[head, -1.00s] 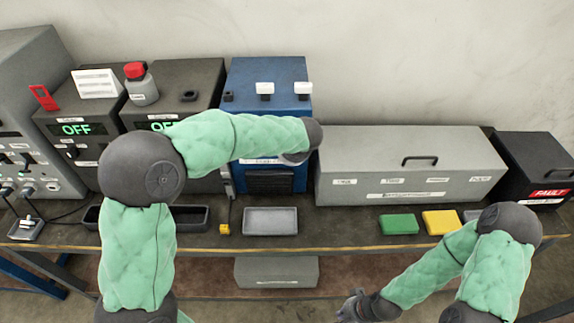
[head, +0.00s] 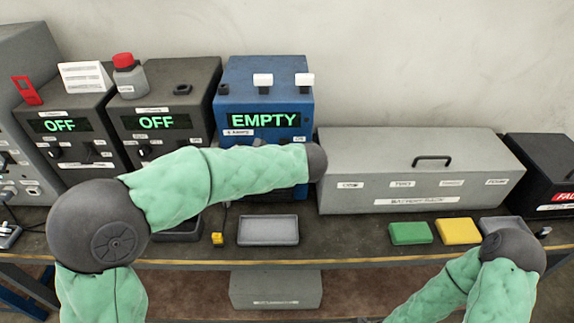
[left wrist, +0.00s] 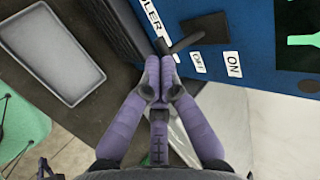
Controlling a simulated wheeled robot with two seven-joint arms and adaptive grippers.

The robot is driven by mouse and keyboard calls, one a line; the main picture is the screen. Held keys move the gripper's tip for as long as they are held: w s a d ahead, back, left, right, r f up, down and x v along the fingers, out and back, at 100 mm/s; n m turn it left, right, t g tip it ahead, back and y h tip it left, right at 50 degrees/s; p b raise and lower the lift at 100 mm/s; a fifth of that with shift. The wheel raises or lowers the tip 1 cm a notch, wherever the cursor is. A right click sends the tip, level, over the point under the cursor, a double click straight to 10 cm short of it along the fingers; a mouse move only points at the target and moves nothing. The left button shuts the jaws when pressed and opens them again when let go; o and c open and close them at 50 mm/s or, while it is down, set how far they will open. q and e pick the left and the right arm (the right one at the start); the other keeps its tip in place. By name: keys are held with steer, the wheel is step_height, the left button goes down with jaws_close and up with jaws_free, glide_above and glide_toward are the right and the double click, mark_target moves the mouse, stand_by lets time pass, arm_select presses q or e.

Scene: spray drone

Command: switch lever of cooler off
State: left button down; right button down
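The cooler is the blue box (head: 235,90) at the back middle in the head view, with EMPTY in green on its display. Its front (left wrist: 225,30) fills the upper right of the left wrist view. A dark lever (left wrist: 186,42) sticks out there, close to the OFF label (left wrist: 198,62), with the ON label (left wrist: 233,64) further right. My left gripper (left wrist: 160,75) has its fingers together, tips just below the lever's base; I cannot tell whether they touch it. My left forearm hides the lever and gripper in the head view. My right gripper is out of view.
A grey tray (head: 268,244) lies on the bench before the cooler, also in the left wrist view (left wrist: 50,50). Two dark machines reading OFF stand left of it. A long grey box (head: 400,160) stands right. Green (head: 410,233) and yellow (head: 458,231) blocks lie in front.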

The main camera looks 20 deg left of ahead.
arm_select(q)
steer(key=shift+r, duration=0.2)
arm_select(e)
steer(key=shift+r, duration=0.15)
arm_select(q)
steer(key=shift+r+p, duration=0.55)
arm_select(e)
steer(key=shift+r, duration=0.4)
arm_select(q)
steer(key=shift+r, duration=0.1)
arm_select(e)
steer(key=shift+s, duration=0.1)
